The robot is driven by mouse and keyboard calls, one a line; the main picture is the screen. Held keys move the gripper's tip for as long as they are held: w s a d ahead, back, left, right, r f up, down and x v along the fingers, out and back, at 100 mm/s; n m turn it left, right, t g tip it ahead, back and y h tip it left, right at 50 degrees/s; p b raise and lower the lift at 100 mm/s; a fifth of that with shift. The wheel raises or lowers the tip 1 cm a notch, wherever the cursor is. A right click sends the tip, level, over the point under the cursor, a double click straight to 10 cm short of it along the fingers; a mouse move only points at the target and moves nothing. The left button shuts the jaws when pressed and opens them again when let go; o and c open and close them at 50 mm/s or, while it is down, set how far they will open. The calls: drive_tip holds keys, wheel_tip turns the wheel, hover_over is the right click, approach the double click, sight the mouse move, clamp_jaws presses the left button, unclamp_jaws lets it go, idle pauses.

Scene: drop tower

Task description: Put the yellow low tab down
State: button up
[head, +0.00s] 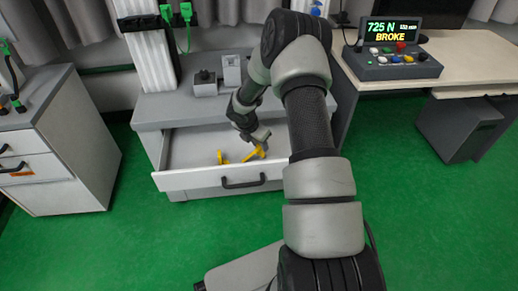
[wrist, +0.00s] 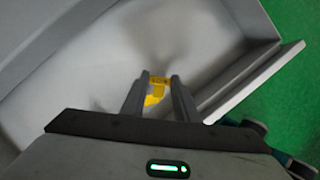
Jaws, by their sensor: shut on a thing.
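My gripper (head: 259,142) reaches down into the open drawer (head: 200,180) of the grey cabinet. It is shut on a yellow piece (head: 252,154), which I take to be the yellow low tab. In the wrist view the yellow piece (wrist: 157,82) shows between the fingertips of my gripper (wrist: 160,77), with part of it lower between the fingers. It looks tilted, low over the drawer floor; I cannot tell whether it touches. A second small yellow piece (head: 222,157) lies in the drawer to the left, near the front wall.
The drawer floor to the left of the pieces is bare. The drawer's front wall with its black handle (head: 243,182) stands close to my gripper. A grey fixture (head: 205,83) stands on the cabinet top. A control box (head: 393,62) reading "BROKE" sits on the right desk.

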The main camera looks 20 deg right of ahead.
drive_tip(key=shift+f, duration=0.7)
drive_tip(key=shift+f, duration=0.2)
drive_tip(key=o, duration=1)
